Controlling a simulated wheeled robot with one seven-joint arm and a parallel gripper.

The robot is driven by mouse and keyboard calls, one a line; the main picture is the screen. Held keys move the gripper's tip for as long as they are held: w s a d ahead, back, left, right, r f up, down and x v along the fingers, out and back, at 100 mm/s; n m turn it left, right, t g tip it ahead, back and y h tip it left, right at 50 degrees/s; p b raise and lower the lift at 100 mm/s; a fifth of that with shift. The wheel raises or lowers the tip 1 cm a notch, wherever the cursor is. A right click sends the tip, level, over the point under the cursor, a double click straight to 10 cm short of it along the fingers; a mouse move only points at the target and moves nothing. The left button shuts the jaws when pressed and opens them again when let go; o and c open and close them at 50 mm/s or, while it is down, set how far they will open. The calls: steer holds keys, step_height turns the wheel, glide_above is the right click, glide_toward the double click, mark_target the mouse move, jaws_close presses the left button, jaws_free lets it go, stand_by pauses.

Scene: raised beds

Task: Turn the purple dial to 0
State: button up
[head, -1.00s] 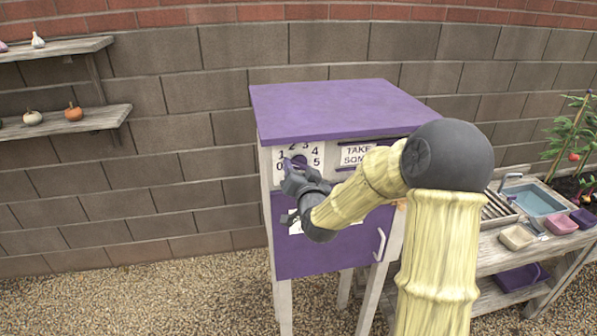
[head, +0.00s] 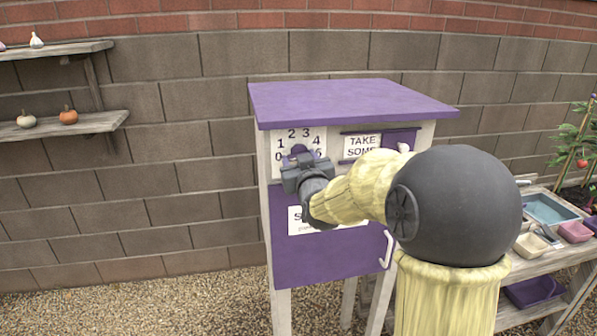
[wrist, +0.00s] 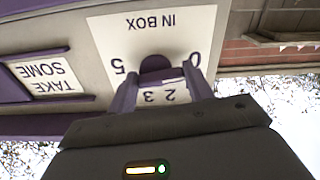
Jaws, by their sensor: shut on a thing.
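The purple dial (head: 299,149) sits on a white number plate (head: 315,135) at the upper left of the purple and white cabinet's front. My gripper (head: 296,163) is at the dial and covers its lower part in the head view. In the wrist view, which is upside down, my gripper (wrist: 160,82) has one finger on each side of the dial (wrist: 155,65) and is shut on it. The plate's numbers run from 0 at the lower left over the top to 5. I cannot tell which number the dial points to.
A "TAKE SOME" sign (head: 362,146) is right of the plate. A purple door with a pale handle (head: 387,250) is below. A wooden shelf with small pumpkins (head: 68,116) hangs at the left. A bench with trays (head: 551,209) stands at the right.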

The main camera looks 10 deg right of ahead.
steer(key=shift+f+n, duration=0.1)
steer(key=shift+n, duration=0.2)
steer(key=o, duration=1)
steer(key=shift+s, duration=0.1)
steer(key=s+b, duration=0.4)
steer(key=s, duration=1.3)
steer(key=shift+s+b, duration=0.1)
steer(key=shift+b, duration=0.25)
